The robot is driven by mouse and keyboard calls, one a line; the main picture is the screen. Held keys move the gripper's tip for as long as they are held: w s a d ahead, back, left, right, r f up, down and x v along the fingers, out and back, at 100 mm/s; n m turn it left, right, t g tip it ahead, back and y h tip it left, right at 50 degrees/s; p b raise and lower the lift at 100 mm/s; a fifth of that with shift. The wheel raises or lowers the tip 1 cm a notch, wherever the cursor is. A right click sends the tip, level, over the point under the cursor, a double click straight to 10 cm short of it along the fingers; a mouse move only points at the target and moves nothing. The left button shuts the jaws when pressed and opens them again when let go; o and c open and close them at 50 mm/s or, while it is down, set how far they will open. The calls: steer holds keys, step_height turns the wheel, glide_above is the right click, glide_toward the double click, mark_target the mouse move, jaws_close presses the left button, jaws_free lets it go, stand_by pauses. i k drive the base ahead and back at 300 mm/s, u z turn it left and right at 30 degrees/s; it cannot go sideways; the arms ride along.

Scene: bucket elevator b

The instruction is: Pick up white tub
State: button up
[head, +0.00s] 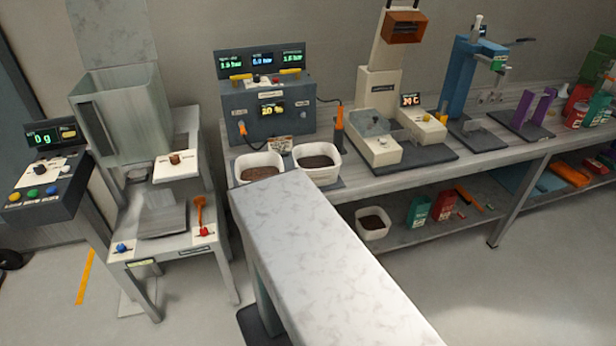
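Three white tubs are in the head view. One white tub (246,181) with brown grainy contents stands on the bench in front of the dark control box. A second white tub (322,175) with darker contents stands close to its right. A third white tub (373,233) with dark contents stands on the lower shelf. All three are upright. The far end of the pale slab in the foreground comes close in front of the first two tubs. My gripper is not in view, so its state and its place relative to the tubs do not show.
A long pale marbled slab (315,260) fills the foreground. The control box (265,112) stands behind the bench tubs, with an orange-handled tool (339,130) to their right. A scale stand (163,220) is at left. Open floor (470,290) lies at right.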

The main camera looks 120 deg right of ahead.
mark_target(321, 162)
steer(key=z, duration=0.15)
steer(key=i, duration=0.25)
steer(key=u, duration=0.45)
steer(key=k, duration=0.15)
steer(key=z, duration=2.8)
steer(key=k, duration=0.2)
steer(key=z, duration=1.85)
